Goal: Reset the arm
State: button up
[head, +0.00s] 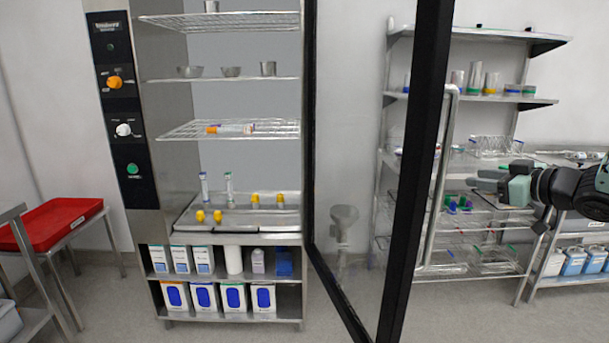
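My gripper (482,180) is at the right of the head view, on the end of my dark arm coming in from the right edge. Its grey-green fingers point left, towards the door handle (438,185), and stand in front of the background shelves. I see the fingers nearly edge-on, so whether they are parted is unclear. No held object shows at the fingertips. The glass door (375,200) with a black frame stands open to the left of my gripper; whether the fingers touch anything is not clear.
A steel cabinet (168,120) with wire racks stands left of the door, holding bowls, tubes and yellow-capped items. Boxes fill its lower shelves. A red tray (62,222) lies on a cart at far left. A steel shelf unit (545,45) with glassware is behind my gripper. Floor is open in front.

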jog(key=s+a+f+m+g+h, duration=0.4)
jog(key=s+f+g, duration=0.15)
jog(key=s, duration=0.65)
jog(key=s+a+f+m+g+h, duration=0.4)
jog(key=s+f, duration=0.3)
jog(key=s, duration=0.4)
jog(key=s+a+r+n+g+y, duration=0.1)
jog(key=s+a+n+g, duration=0.3)
jog(key=s+a, duration=1.1)
jog(key=a+n, duration=0.3)
jog(key=shift+s+a+r+n, duration=0.15)
jog(key=shift+s+r+n, duration=0.05)
jog(key=shift+r+n, duration=0.2)
